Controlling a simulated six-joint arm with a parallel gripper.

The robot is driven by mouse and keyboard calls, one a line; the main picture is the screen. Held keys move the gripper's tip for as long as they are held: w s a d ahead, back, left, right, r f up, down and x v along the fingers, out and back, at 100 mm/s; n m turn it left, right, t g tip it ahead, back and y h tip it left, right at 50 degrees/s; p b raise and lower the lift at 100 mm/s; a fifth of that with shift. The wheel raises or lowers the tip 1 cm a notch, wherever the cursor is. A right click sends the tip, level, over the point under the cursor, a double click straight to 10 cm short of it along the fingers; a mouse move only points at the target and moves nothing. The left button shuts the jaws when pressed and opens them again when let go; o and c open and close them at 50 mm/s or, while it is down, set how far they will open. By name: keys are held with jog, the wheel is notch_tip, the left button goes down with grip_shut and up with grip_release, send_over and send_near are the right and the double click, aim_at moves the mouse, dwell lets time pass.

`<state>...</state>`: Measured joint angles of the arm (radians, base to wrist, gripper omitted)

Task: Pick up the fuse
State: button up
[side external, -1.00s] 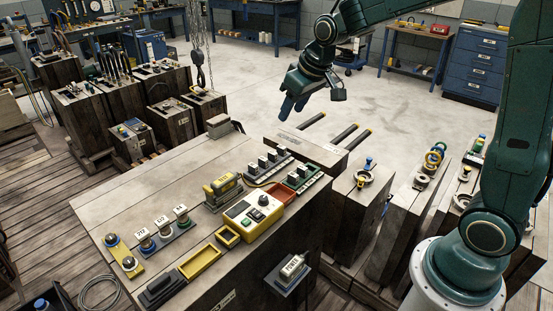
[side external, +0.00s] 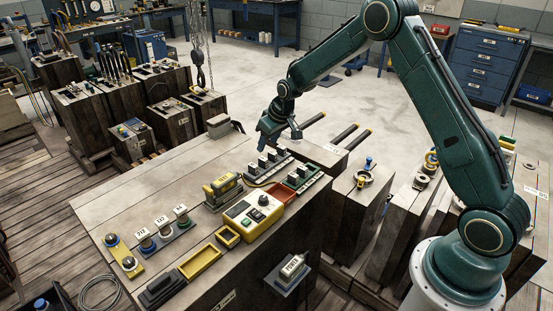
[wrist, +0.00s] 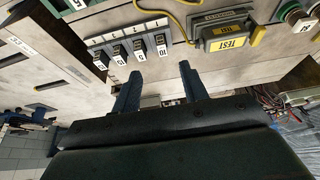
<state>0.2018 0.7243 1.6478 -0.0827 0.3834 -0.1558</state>
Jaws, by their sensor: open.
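Several small dark fuses with white number labels stand upright in a row in a grey rack (side external: 254,181), near the far edge of the big wooden block. One fuse (wrist: 161,45), at the right end of the row in the wrist view, lies just ahead of the space between my fingertips. The other fuses (wrist: 118,58) stand to its left. Which one the task means cannot be told. My gripper (wrist: 160,72) is open and empty, with both fingers apart. In the side view my gripper (side external: 279,143) hangs close above and behind the rack, pointing down.
A green-based rack (side external: 312,180) with similar pieces stands right of the grey one. A yellow TEST unit (side external: 220,186) and a yellow control box (side external: 253,215) stand nearby in front. Black bars (side external: 345,136) lie behind at right. A hook (side external: 200,76) hangs farther back.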

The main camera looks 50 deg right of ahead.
jog(key=shift+w+f, duration=0.1)
jog(key=shift+f, duration=0.05)
send_over(257, 168)
jog(key=s, duration=0.2)
jog(key=shift+s+f, duration=0.1)
jog(key=shift+f, duration=3.75)
jog(key=shift+f, duration=0.1)
jog(key=shift+x, duration=2.5)
jog(key=shift+c, duration=0.2)
grip_shut()
